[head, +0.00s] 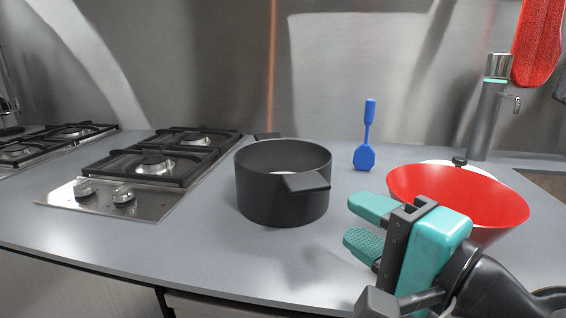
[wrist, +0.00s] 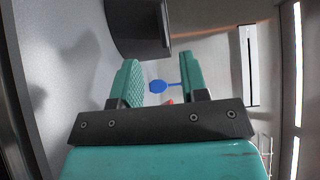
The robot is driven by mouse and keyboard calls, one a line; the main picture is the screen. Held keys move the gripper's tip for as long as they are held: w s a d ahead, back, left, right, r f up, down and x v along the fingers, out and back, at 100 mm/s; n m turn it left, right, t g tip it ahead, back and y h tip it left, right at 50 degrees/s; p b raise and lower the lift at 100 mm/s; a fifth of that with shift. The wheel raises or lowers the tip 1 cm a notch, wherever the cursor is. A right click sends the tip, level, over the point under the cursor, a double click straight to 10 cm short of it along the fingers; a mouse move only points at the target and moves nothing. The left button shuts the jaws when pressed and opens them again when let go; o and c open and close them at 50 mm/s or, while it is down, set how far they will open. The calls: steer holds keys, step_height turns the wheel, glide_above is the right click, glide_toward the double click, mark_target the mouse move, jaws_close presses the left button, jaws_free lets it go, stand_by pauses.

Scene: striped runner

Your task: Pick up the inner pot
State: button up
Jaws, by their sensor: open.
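The inner pot appears to be the black round pot (head: 262,198), standing upright on the grey counter with handles at its front right and back. A small pale patch shows inside it; I cannot tell what that is. In the wrist view part of the dark pot (wrist: 135,28) shows at the top, beyond my fingertips. My gripper (head: 352,222) is open and empty, to the right of the pot and apart from it, its teal fingers pointing left. In the wrist view the gap of my gripper (wrist: 156,64) is clear between the fingers.
A red bowl (head: 450,195) stands just behind my gripper, with a black-knobbed lid (head: 459,161) partly hidden behind it. A blue spatula (head: 365,157) is near the back wall. A gas hob (head: 150,175) lies left; a tap (head: 486,110) stands right. Counter before the pot is clear.

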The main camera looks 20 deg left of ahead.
mark_target(312, 183)
steer(key=p+x, duration=0.1)
steer(key=x, duration=0.1)
steer(key=p+x, duration=0.1)
steer(key=shift+w+a+r+p, duration=0.25)
steer(key=shift+w+a+p, duration=0.05)
steer(key=shift+p, duration=0.1)
steer(key=shift+w+a+f, duration=0.15)
steer(key=shift+w+a, duration=0.15)
steer(key=shift+a, duration=0.2)
steer(key=p+x, duration=0.4)
steer(key=p, duration=0.1)
steer(key=shift+w+r, duration=0.35)
steer(key=shift+w, duration=0.05)
steer(key=shift+w+a+f, duration=0.2)
steer(key=shift+a+f, duration=0.05)
steer(key=shift+a, duration=0.15)
steer(key=shift+r, duration=0.1)
jaws_close()
